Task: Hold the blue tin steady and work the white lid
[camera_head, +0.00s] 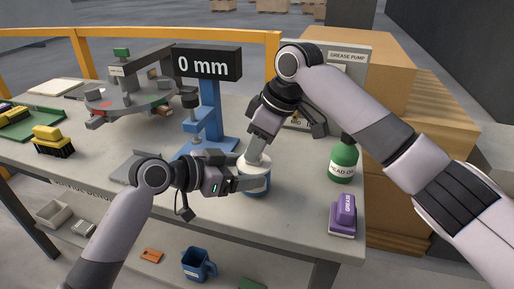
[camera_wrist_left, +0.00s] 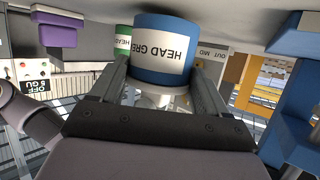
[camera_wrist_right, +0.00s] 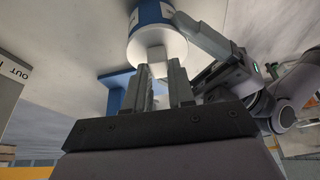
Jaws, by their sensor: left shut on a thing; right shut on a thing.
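The blue tin (camera_head: 258,192) stands upright on the grey table, with the white lid (camera_head: 264,168) on top. In the left wrist view the tin (camera_wrist_left: 165,70) appears upside down, with a white label reading "HEAD GRE". My left gripper (camera_head: 248,183) is shut on the tin's side, one finger on each side. My right gripper (camera_head: 256,155) comes down from above, shut on the small knob on the lid. In the right wrist view the lid (camera_wrist_right: 142,48) faces the camera, its knob (camera_wrist_right: 157,69) between the fingertips.
A blue press-like stand (camera_head: 209,112) with a "0 mm" display (camera_head: 207,64) is behind. A round rack (camera_head: 130,97) and a yellow brush (camera_head: 52,140) are to the left.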

